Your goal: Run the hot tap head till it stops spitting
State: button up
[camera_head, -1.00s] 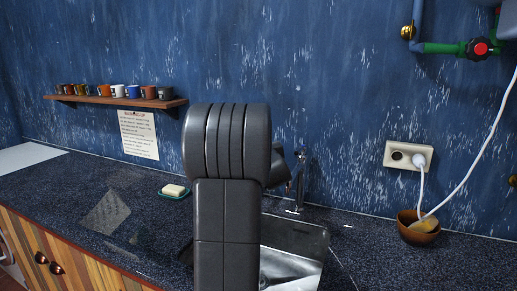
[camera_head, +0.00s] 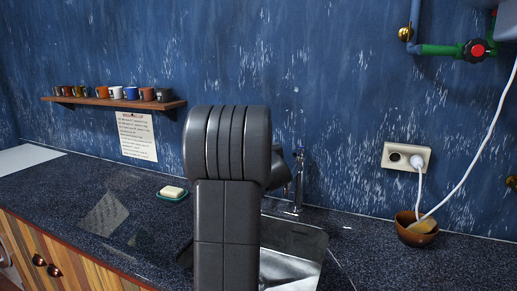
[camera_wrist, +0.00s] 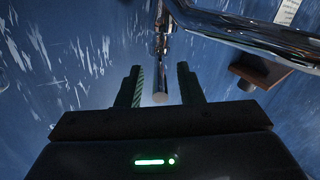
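The chrome tap (camera_head: 298,182) stands at the back edge of the metal sink (camera_head: 305,240) in the head view. My arm hides part of both, and my gripper is hidden there. In the wrist view, my gripper (camera_wrist: 161,82) is open, its two dark fingers apart. The round end of a slim chrome tap part (camera_wrist: 160,97), which looks like a lever, shows between the fingers, with a gap on each side. The thick chrome pipe of the tap (camera_wrist: 245,35) runs off to the upper right. I see no running water, and I cannot tell any hot marking.
A soap dish (camera_head: 173,194) sits left of the sink. A wooden bowl (camera_head: 415,232) with a sponge stands to the right, below a socket (camera_head: 406,157) with a white cable. A mug shelf (camera_head: 115,101) is on the wall. The counter at left is mostly clear.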

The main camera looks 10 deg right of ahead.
jog(key=shift+s, duration=0.1)
jog(key=s, duration=1.3)
jog(key=shift+s+d+b, duration=0.15)
jog(key=shift+s+b, duration=0.15)
jog(key=shift+s, duration=0.05)
jog(key=w, duration=1.4)
jog(key=shift+a+p, duration=0.2)
jog(key=shift+p, duration=0.1)
jog(key=shift+s, duration=0.1)
